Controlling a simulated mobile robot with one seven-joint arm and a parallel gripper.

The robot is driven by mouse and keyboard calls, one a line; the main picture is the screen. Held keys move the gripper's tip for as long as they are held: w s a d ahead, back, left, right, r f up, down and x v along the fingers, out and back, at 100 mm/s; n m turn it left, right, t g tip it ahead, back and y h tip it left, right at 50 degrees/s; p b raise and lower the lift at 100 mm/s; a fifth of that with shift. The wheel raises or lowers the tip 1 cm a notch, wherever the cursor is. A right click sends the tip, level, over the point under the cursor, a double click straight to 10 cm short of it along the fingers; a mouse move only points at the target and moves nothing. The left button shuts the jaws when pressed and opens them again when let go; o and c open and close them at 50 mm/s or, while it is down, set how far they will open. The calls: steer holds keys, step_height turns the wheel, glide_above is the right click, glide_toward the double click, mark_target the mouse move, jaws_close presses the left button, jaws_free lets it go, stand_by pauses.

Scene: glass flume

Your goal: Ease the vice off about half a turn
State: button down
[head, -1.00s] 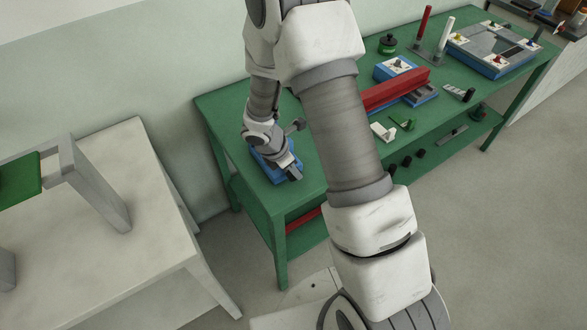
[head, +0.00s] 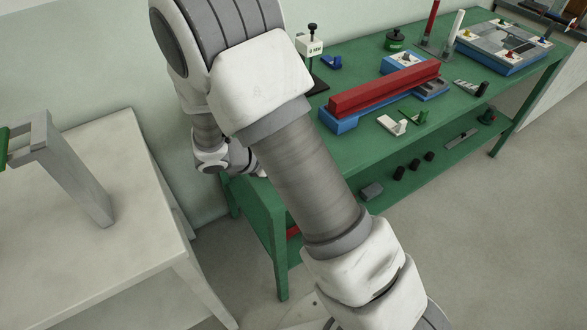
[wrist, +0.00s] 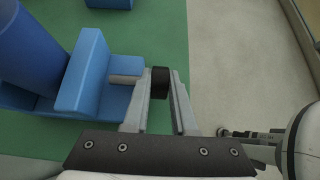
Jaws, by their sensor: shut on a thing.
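The blue vice (wrist: 88,75) is at the left of the wrist view, on the green bench top. A short pale spindle (wrist: 126,72) sticks out of its upright jaw block toward my gripper. My gripper (wrist: 160,82) has its two grey fingers on either side of a black round knob (wrist: 160,84), in line with the spindle, and is shut on it. How far the vice jaws stand apart cannot be told. In the head view my arm hides the vice and my fingertips.
The bench edge and bare floor (wrist: 230,60) lie just right of my fingers. A long red bar (head: 385,88) and a "4 MM" sign (head: 311,46) are farther along the bench. A white table (head: 130,210) stands left.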

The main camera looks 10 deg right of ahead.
steer(key=shift+a+f+h+b, duration=0.1)
steer(key=shift+f+h+b, duration=0.05)
steer(key=shift+h+b, duration=0.4)
steer(key=shift+t+h, duration=0.25)
steer(key=shift+t, duration=0.05)
steer(key=c, duration=0.7)
jaws_free()
steer(key=p+v, duration=0.1)
steer(key=v, duration=1.6)
steer(key=shift+a+r+p, duration=0.2)
steer(key=shift+r+p, duration=0.05)
steer(key=shift+p, duration=0.05)
